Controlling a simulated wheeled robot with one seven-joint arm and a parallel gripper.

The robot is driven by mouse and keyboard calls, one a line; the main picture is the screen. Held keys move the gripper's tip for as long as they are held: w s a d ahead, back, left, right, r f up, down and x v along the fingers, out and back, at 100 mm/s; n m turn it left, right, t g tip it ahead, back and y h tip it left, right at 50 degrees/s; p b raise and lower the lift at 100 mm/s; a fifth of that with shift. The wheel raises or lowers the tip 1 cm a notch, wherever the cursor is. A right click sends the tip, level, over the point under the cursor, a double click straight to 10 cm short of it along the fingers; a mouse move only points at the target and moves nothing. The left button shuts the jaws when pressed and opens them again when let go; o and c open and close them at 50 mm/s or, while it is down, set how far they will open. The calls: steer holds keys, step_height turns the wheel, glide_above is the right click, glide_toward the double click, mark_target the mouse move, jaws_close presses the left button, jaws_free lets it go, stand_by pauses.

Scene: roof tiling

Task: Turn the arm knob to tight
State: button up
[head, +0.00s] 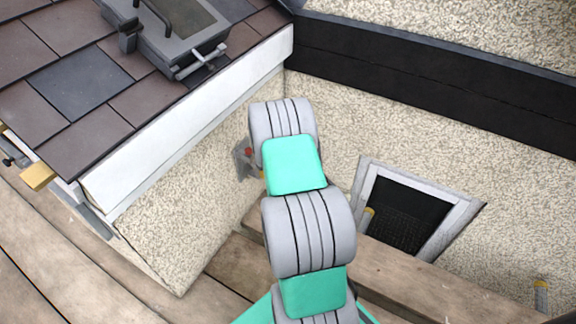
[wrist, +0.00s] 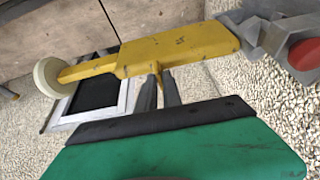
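In the wrist view a long yellow arm (wrist: 175,48) runs across the picture. A cream round disc (wrist: 59,78) is at its left end. Its right end meets a grey metal bracket (wrist: 262,36) carrying a red round knob (wrist: 305,54). The red knob also shows in the head view (head: 248,152), on the wall just left of my arm. My gripper (wrist: 161,78) has two grey fingers pointing at the lower edge of the yellow arm near its middle. The fingertips are very close to it; contact and grip are unclear. In the head view my own arm hides the gripper and the yellow arm.
A pebbled wall (head: 400,120) stands behind, with a grey-framed dark opening (head: 404,217) low in it. A tiled roof edge with a white fascia (head: 190,125) is at left, carrying a grey roof hatch (head: 175,40). Wooden planks (head: 410,285) lie below.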

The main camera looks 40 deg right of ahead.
steer(key=o, duration=0.4)
steer(key=w+p+v, duration=0.1)
steer(key=p+v, duration=0.1)
steer(key=v, duration=0.5)
steer(key=shift+s+a+r+p, duration=0.2)
steer(key=shift+s+r+p, duration=0.15)
steer(key=shift+s, duration=0.2)
